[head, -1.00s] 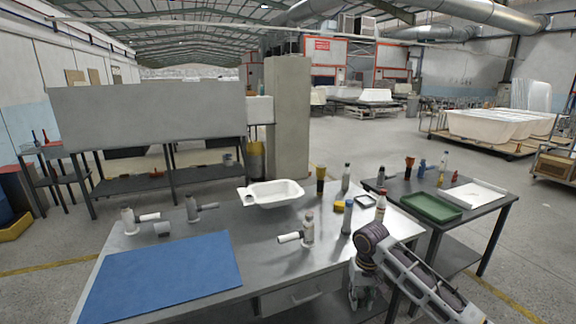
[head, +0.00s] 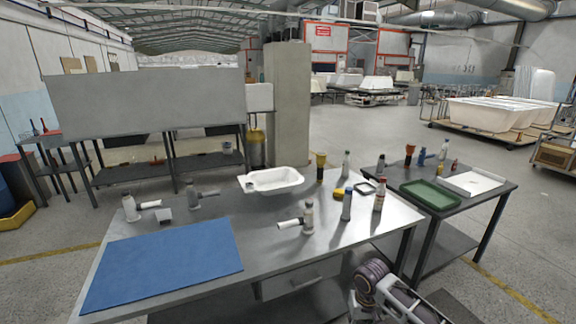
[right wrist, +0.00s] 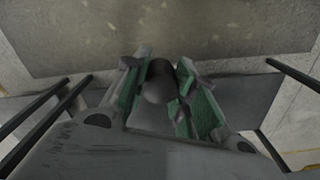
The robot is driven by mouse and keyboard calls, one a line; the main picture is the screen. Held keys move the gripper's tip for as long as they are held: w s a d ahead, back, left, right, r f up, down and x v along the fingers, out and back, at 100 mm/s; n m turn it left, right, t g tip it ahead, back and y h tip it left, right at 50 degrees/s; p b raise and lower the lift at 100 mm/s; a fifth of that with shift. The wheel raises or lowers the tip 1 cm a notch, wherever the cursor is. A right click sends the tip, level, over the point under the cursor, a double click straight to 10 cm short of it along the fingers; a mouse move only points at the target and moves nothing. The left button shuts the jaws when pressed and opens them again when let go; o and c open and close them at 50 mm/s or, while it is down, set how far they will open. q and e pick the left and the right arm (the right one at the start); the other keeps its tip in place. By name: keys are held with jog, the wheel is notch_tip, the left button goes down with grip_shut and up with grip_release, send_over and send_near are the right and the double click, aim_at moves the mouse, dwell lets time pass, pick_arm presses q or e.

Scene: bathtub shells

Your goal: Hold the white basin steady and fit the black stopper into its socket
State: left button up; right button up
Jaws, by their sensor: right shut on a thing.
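The white basin (head: 274,182) sits on the grey workbench (head: 262,215) near its back edge, with a small round tab at its left end. In the right wrist view, my right gripper (right wrist: 160,82) has its green-padded fingers around a dark rounded thing, which looks like the black stopper (right wrist: 158,80). Much of it is hidden between the fingers. In the head view my right arm is low at the bottom edge, in front of the bench and far from the basin. No hand is on the basin. My left gripper is in neither view. The socket cannot be made out.
A blue mat (head: 165,262) covers the bench's front left. Grey and white fittings, including one at the middle (head: 308,217), and several bottles stand around the basin. A side table (head: 465,208) at right holds a green tray (head: 429,194). Bare bench lies before the basin.

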jog(key=s+f, duration=0.6)
jog(key=f, duration=0.1)
jog(key=shift+s, duration=0.25)
